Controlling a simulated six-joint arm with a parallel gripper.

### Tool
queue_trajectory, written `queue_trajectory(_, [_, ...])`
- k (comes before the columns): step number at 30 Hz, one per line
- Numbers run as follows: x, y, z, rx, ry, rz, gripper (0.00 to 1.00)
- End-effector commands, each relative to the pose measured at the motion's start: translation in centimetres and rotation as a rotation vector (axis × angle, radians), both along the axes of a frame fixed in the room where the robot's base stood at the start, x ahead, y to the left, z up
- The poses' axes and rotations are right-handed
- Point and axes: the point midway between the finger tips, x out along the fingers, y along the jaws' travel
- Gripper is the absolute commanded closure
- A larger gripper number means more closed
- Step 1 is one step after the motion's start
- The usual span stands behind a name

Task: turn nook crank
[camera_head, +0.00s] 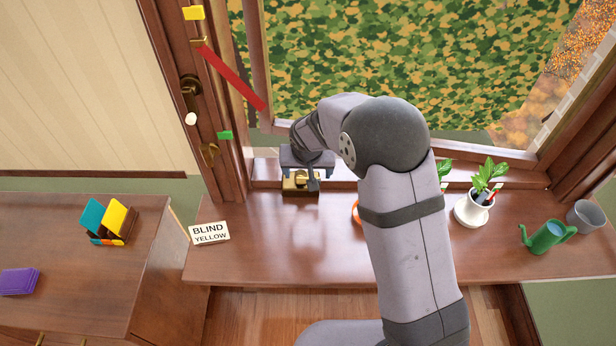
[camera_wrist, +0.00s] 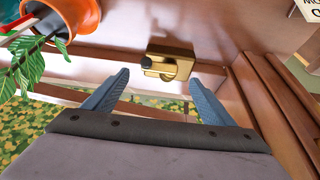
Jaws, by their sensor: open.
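A brass crank fitting (camera_head: 300,188) sits on the wooden sill at the foot of the open window; I take it for the nook crank. In the wrist view the brass fitting (camera_wrist: 172,58) shows a dark knob on its left side. My gripper (camera_head: 307,172) is above and at the fitting's window side in the head view, partly hiding it. In the wrist view my gripper (camera_wrist: 158,78) is open and empty. Its two blue-grey fingers lie left and right of the fitting, apart from it as far as I can tell.
A handle with a white knob (camera_head: 190,118) is on the window frame. A "BLIND YELLOW" card (camera_head: 209,233) stands on the sill. A white plant pot (camera_head: 472,212), a green watering can (camera_head: 545,238) and a grey cup (camera_head: 585,215) stand right. An orange pot (camera_wrist: 72,18) shows close left.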

Motion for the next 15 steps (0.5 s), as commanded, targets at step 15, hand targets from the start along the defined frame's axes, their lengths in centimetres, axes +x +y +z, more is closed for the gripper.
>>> queue_trajectory(15, [2.0,-0.1,-4.8,-0.002,0.002,0.001,0.22])
